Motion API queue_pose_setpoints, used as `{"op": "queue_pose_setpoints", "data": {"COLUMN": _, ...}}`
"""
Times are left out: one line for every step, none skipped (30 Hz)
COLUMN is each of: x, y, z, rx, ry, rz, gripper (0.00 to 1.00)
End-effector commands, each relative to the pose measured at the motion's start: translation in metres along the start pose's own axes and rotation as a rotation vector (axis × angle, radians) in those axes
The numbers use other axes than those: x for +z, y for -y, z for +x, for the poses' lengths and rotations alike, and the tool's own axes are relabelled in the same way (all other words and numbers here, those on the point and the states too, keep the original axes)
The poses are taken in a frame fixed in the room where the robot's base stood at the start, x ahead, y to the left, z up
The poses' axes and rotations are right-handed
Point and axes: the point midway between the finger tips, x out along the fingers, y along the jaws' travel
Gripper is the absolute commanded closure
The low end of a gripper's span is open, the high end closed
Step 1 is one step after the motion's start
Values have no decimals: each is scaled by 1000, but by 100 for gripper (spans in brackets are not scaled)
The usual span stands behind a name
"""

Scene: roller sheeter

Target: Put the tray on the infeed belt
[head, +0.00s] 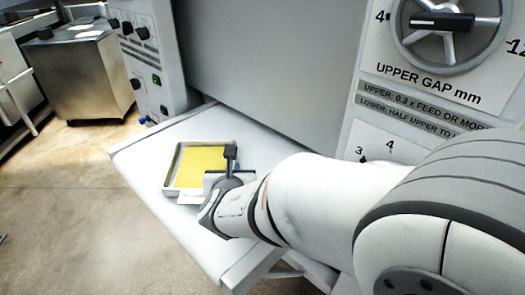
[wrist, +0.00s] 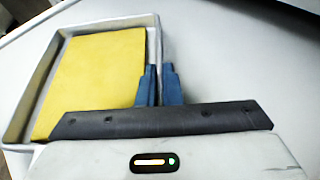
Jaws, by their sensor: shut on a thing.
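The tray (head: 172,167) is a shallow, pale metal rectangle with a flat yellow slab (head: 203,165) in it. It is over the white infeed belt (head: 140,152) and looks level; I cannot tell whether it touches the belt. The tray (wrist: 36,75) also shows in the wrist view, at the left. My gripper (head: 233,160) is at the tray's right side. In the wrist view, its blue fingers (wrist: 160,85) stand either side of the tray's right wall and are shut on it. The tray's near right corner is hidden behind the gripper.
The sheeter's grey panel (head: 270,60) rises behind the belt, with a dial panel (head: 430,70) at right and a knob column (head: 145,55) at left. A steel cabinet (head: 80,75) stands at the far left. Bare belt lies left of the tray and in front of it.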

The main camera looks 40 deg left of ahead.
Motion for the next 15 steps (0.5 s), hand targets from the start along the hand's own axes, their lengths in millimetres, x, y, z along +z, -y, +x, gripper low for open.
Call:
{"op": "queue_pose_setpoints", "data": {"x": -1, "y": 0, "z": 0, "rx": 0, "ry": 0, "rz": 0, "gripper": 93}}
{"op": "queue_pose_setpoints", "data": {"x": 0, "y": 0, "z": 0, "rx": 0, "ry": 0, "rz": 0, "gripper": 91}}
{"op": "queue_pose_setpoints", "data": {"x": 0, "y": 0, "z": 0, "rx": 0, "ry": 0, "rz": 0, "gripper": 88}}
{"op": "queue_pose_setpoints", "data": {"x": 0, "y": 0, "z": 0, "rx": 0, "ry": 0, "rz": 0, "gripper": 85}}
{"op": "queue_pose_setpoints", "data": {"x": 0, "y": 0, "z": 0, "rx": 0, "ry": 0, "rz": 0, "gripper": 83}}
{"op": "queue_pose_setpoints", "data": {"x": 0, "y": 0, "z": 0, "rx": -1, "ry": 0, "rz": 0, "gripper": 79}}
{"op": "queue_pose_setpoints", "data": {"x": 0, "y": 0, "z": 0, "rx": -1, "ry": 0, "rz": 0, "gripper": 77}}
{"op": "queue_pose_setpoints", "data": {"x": 0, "y": 0, "z": 0, "rx": -1, "ry": 0, "rz": 0, "gripper": 74}}
{"op": "queue_pose_setpoints", "data": {"x": 0, "y": 0, "z": 0, "rx": -1, "ry": 0, "rz": 0, "gripper": 73}}
{"op": "queue_pose_setpoints", "data": {"x": 0, "y": 0, "z": 0, "rx": -1, "ry": 0, "rz": 0, "gripper": 73}}
{"op": "queue_pose_setpoints", "data": {"x": 0, "y": 1, "z": 0, "rx": -1, "ry": 0, "rz": 0, "gripper": 73}}
{"op": "queue_pose_setpoints", "data": {"x": 0, "y": 1, "z": 0, "rx": -1, "ry": 0, "rz": 0, "gripper": 73}}
{"op": "queue_pose_setpoints", "data": {"x": 0, "y": 1, "z": 0, "rx": -1, "ry": 0, "rz": 0, "gripper": 73}}
{"op": "queue_pose_setpoints", "data": {"x": 0, "y": 1, "z": 0, "rx": -1, "ry": 0, "rz": 0, "gripper": 73}}
{"op": "queue_pose_setpoints", "data": {"x": 0, "y": 1, "z": 0, "rx": -1, "ry": 0, "rz": 0, "gripper": 73}}
